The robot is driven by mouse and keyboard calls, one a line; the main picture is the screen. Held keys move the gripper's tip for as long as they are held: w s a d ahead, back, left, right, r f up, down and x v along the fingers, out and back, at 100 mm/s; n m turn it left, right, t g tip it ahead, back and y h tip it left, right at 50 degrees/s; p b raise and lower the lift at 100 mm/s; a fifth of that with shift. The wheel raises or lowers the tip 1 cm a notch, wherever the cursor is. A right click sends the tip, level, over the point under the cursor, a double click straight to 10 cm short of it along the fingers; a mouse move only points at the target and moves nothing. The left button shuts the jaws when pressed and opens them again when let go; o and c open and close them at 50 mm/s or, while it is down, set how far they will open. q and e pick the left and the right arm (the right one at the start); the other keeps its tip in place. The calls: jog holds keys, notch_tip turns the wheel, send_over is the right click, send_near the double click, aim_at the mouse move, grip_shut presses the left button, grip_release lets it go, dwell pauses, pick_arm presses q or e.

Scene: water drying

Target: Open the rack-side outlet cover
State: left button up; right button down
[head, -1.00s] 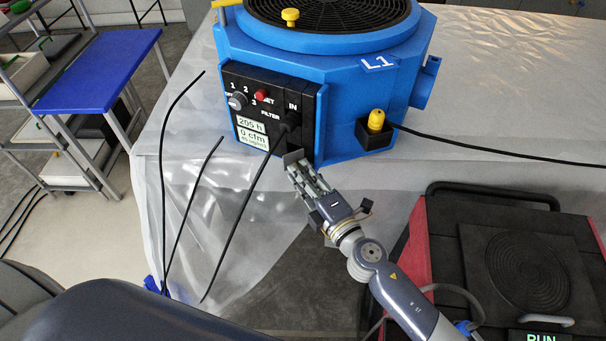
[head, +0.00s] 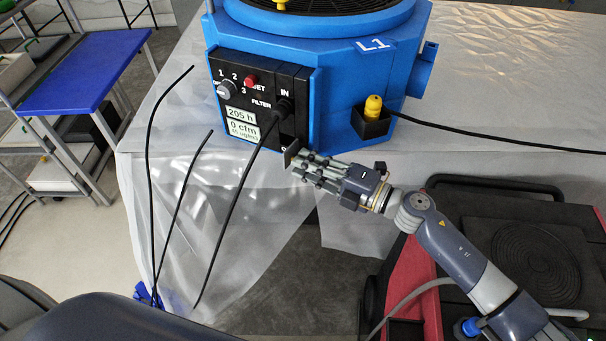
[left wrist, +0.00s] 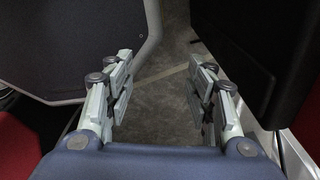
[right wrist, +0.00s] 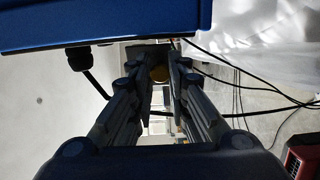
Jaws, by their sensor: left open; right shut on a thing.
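The blue machine (head: 345,75) stands on the sheeted surface, with a black control panel (head: 262,75) on its front left face. A small dark outlet cover (head: 291,151) stands out from the panel's lower right corner, below the IN socket (head: 284,106). My right gripper (head: 301,161) reaches it from the right and is shut on it. In the right wrist view the cover (right wrist: 148,51) is a dark plate at the fingertips (right wrist: 160,75). Its hinge and how far it stands open are unclear. My left gripper (left wrist: 160,90) is open and empty, away from the machine.
A yellow plug (head: 373,105) sits in a holder on the machine's right. A red and black unit (head: 530,250) stands at right.

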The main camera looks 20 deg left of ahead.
jog(key=shift+w+d+f+n+g+b, duration=0.1)
jog(key=shift+w+d+n+g+b, duration=0.2)
jog(key=shift+n+g+b, duration=0.95)
jog(key=shift+w+d+r+n+g+b, duration=0.15)
jog(key=shift+w+n+g+b, duration=0.2)
jog(key=shift+g+b, duration=1.55)
jog(key=shift+w+d+f+n+g+b, duration=0.2)
jog(key=shift+n+g+b, duration=0.65)
jog(key=shift+b, duration=1.55)
jog(key=c, duration=1.5)
grip_release()
jog(key=v, duration=1.2)
jog(key=shift+d, duration=0.1)
